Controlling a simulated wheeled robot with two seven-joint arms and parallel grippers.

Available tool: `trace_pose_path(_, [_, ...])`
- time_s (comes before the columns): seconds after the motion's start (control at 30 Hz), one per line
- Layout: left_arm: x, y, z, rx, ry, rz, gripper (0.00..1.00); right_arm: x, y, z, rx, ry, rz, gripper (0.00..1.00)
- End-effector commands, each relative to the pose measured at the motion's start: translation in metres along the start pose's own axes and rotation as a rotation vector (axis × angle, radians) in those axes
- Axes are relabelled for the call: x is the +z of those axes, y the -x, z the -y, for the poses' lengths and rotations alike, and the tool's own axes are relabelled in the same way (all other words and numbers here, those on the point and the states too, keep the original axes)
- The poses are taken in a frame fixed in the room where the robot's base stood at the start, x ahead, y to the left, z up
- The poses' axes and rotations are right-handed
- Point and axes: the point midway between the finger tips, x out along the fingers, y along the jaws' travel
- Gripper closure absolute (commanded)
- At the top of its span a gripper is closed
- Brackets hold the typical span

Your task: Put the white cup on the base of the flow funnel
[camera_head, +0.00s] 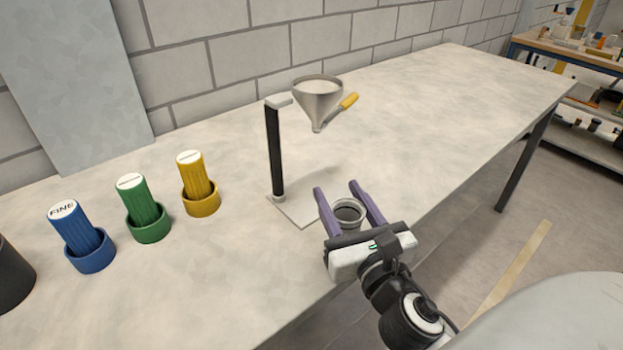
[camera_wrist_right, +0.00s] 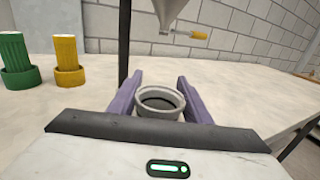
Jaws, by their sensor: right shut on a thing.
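The flow funnel stand has a pale flat base (camera_head: 292,208), a black post (camera_head: 275,152) and a metal cone (camera_head: 317,100) above. My right gripper (camera_head: 334,189) is shut on the white cup (camera_head: 350,212), with one purple finger on each side. The cup is upright, greyish white with a dark inside, and also shows between the fingers in the right wrist view (camera_wrist_right: 160,92). It is at the right front side of the base. I cannot tell whether it touches the base or the table. The near part of the base is hidden by the gripper. My left gripper is not in view.
Blue (camera_head: 80,238), green (camera_head: 143,210) and yellow (camera_head: 198,185) ribbed cylinders stand in matching holders to the left. A dark container (camera_head: 12,280) is at the left edge. A yellow handle (camera_head: 349,101) shows beside the cone. The table (camera_head: 450,110) is clear at the far right.

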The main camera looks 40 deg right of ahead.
Motion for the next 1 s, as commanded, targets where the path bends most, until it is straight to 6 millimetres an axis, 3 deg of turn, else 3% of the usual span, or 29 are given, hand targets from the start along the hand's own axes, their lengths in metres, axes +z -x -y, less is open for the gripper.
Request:
trace_pose_path(0.3, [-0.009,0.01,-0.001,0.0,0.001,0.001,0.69,0.004,-0.087,0.0,0.0,0.002,0.005,0.77])
trace_pose_path(0.53, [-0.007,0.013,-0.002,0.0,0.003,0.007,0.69,0.003,-0.142,-0.001,0.0,0.0,0.003,0.77])
trace_pose_path(0.77, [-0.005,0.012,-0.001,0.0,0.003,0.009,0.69,-0.001,-0.164,-0.001,0.002,0.0,0.001,0.77])
trace_pose_path(1.0, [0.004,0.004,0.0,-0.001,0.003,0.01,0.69,-0.033,-0.163,-0.001,0.001,-0.002,-0.002,0.77])
